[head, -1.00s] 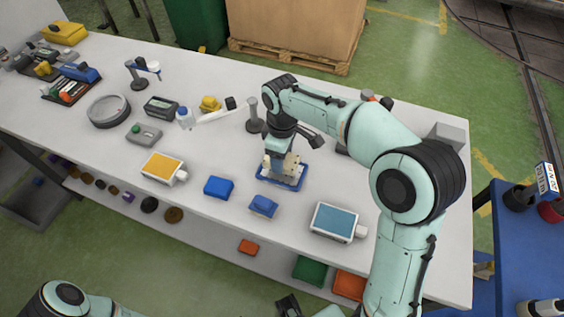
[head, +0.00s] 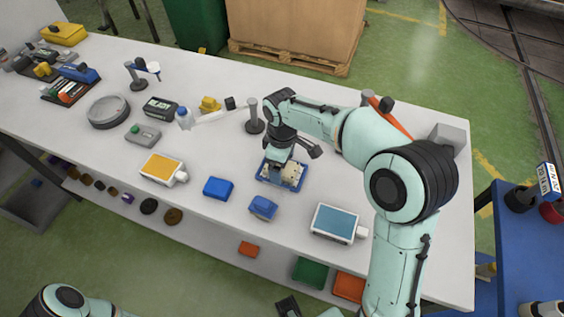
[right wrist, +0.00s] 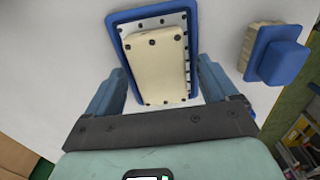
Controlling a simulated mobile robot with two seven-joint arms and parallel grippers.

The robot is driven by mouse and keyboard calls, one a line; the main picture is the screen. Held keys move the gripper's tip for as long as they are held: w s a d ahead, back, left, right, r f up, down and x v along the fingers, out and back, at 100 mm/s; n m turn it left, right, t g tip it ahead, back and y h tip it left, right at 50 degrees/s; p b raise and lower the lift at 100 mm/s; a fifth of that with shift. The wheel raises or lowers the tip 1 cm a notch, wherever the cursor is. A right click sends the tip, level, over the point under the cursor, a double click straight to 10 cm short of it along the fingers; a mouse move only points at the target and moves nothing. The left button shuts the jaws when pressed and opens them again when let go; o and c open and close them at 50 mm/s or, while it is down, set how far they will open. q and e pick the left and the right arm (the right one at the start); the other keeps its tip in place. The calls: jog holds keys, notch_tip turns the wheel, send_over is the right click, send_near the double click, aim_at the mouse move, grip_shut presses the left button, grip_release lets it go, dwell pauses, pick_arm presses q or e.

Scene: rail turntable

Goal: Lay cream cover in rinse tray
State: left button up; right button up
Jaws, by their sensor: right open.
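The cream cover (right wrist: 158,62) lies in the blue-rimmed rinse tray (right wrist: 115,28), slightly askew, over its pale dotted floor. Its near end hides part of the tray's near edge, so I cannot tell whether it lies fully flat there. In the head view the tray (head: 263,177) sits mid-table, with the cover partly hidden by my right gripper (head: 283,165). In the right wrist view my right gripper (right wrist: 163,88) is open, with one blue finger on each side of the cover's near end. My left gripper is not in view; part of my left arm shows at bottom left.
A blue block (head: 219,187), a blue-topped brush-like block (head: 263,207) and a teal-topped box (head: 335,222) stand near the front edge. A grey post (head: 254,115) stands behind the tray. A yellow-topped box (head: 162,168) lies to the left.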

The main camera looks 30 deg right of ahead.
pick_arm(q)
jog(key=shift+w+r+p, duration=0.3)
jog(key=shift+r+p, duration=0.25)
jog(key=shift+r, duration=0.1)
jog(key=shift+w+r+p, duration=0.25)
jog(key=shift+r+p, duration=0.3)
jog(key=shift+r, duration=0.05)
pick_arm(e)
notch_tip(320, 180, up, 12)
jog(key=shift+r, duration=0.2)
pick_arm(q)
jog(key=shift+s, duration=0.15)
pick_arm(e)
jog(key=shift+f, duration=0.1)
